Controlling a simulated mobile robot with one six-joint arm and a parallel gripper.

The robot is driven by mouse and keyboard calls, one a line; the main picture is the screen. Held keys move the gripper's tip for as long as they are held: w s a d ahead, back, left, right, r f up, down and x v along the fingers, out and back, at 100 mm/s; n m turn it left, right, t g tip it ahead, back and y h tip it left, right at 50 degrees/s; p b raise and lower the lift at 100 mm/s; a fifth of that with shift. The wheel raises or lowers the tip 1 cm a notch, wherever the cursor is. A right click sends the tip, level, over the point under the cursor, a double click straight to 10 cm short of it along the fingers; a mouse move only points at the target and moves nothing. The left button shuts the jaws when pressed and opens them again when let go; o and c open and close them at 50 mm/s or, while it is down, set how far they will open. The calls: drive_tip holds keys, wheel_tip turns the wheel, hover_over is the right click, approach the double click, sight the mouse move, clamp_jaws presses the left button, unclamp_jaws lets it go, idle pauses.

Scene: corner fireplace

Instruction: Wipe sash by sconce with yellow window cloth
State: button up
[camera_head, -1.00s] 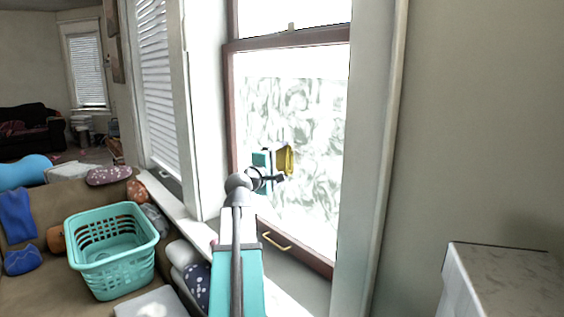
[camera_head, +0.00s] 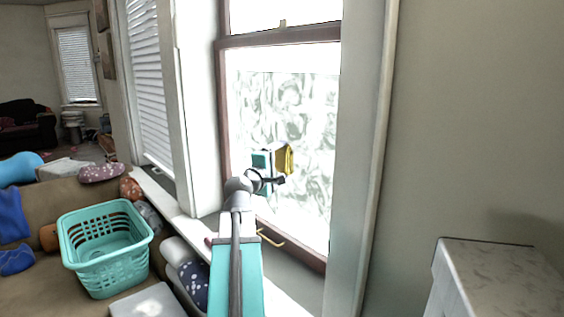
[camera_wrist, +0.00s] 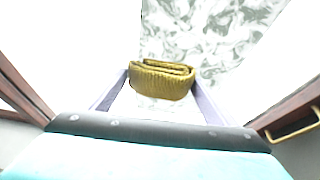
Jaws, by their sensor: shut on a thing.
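The yellow window cloth (camera_head: 285,159) is folded into a thick pad. It also shows in the wrist view (camera_wrist: 162,79), between the two fingers. My gripper (camera_head: 281,165) is shut on it, in front of the lower window sash (camera_head: 223,130). The sash has a dark brown frame and a bright pane covered with grey-green smears (camera_head: 300,110). In the wrist view the smears (camera_wrist: 215,35) lie behind and to the right of the cloth. I cannot tell whether the cloth touches the glass. No sconce is visible.
A brass sash handle (camera_head: 271,239) sits on the bottom rail. A teal laundry basket (camera_head: 108,268) stands on the tan couch at left. White window trim (camera_head: 365,150) borders the sash. A pale marble-topped ledge (camera_head: 500,270) stands at lower right.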

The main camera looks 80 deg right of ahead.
sight(301, 155)
drive_tip(key=shift+s+a+p, duration=0.4)
drive_tip(key=shift+s+a, duration=0.05)
drive_tip(key=shift+s, duration=0.35)
drive_tip(key=shift+s+a+p, duration=0.4)
drive_tip(key=shift+s, duration=0.35)
drive_tip(key=shift+s, duration=0.1)
drive_tip(key=shift+s+a+p, duration=0.5)
drive_tip(key=shift+s+a, duration=0.05)
drive_tip(key=shift+s, duration=0.2)
drive_tip(key=shift+s+a+b, duration=0.2)
drive_tip(key=shift+s+b, duration=0.15)
drive_tip(key=shift+s+r, duration=0.1)
drive_tip(key=shift+s, duration=0.05)
drive_tip(key=shift+r, duration=0.1)
drive_tip(key=shift+r, duration=0.15)
drive_tip(key=shift+r+p, duration=0.9)
drive_tip(key=shift+r, duration=0.1)
